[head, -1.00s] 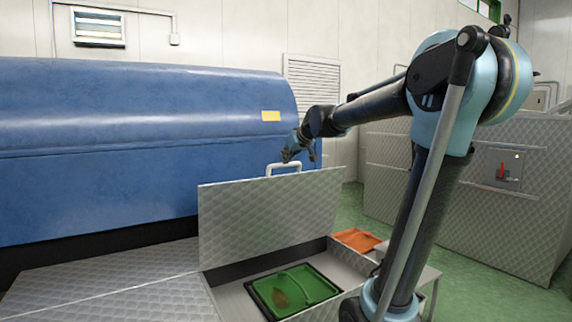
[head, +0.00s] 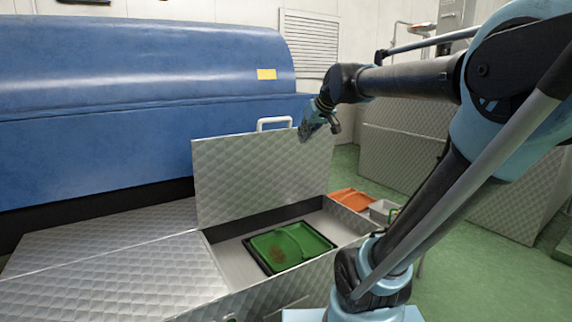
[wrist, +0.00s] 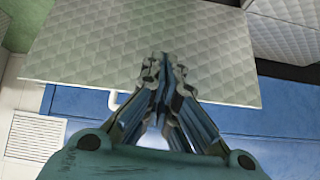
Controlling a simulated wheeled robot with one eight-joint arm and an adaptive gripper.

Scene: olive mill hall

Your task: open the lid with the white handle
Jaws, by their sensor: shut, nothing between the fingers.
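The lid (head: 250,178) is a quilted metal panel standing upright, raised from the right part of a low metal box. Its white handle (head: 274,121) sits on the top edge and partly shows in the wrist view (wrist: 117,103). My gripper (head: 307,133) is at the lid's upper right corner, right of the handle and apart from it. In the wrist view my gripper (wrist: 162,65) has its fingers together and empty, in front of the lid panel (wrist: 150,45). Whether the fingers touch the panel cannot be told.
The open compartment holds a green tray (head: 290,247) with a brown stain or item. A closed quilted panel (head: 105,272) lies to the left. A big blue machine (head: 150,75) stands behind. An orange tray (head: 351,199) and a grey container (head: 382,210) are at right. Green floor (head: 470,270) is free.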

